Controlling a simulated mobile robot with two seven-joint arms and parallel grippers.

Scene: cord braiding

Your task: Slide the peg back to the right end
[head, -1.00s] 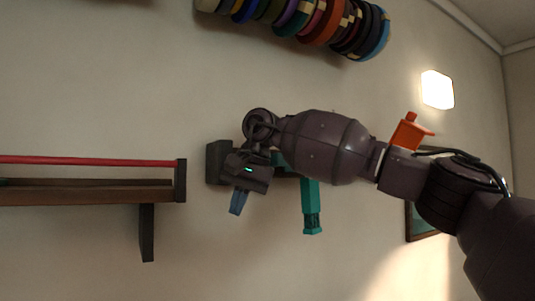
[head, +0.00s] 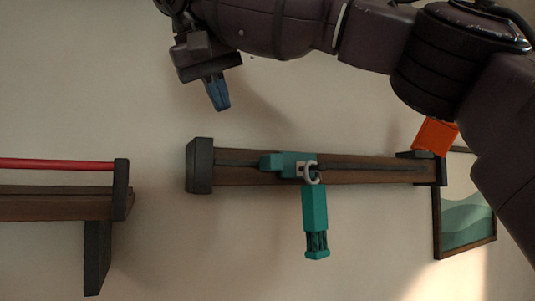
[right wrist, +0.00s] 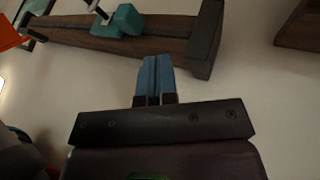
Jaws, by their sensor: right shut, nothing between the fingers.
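A teal peg (head: 288,164) sits on a wooden rail (head: 370,170) on the wall, left of the rail's middle in the head view. A grey ring (head: 312,173) and a teal handle (head: 315,220) hang at its right side. My right gripper (head: 221,106) has blue fingers, shut and empty, above the rail's dark left end block (head: 200,166) and apart from it. In the right wrist view the shut fingers (right wrist: 155,62) show just below the rail, near its dark end block (right wrist: 206,40); the teal peg (right wrist: 122,20) is farther left. My left gripper is out of view.
An orange piece (head: 435,135) stands at the rail's right end, partly behind my right arm. A framed picture (head: 466,225) hangs below it. At the left is another wooden rail (head: 55,206) with a red rod (head: 55,164). The wall between the rails is bare.

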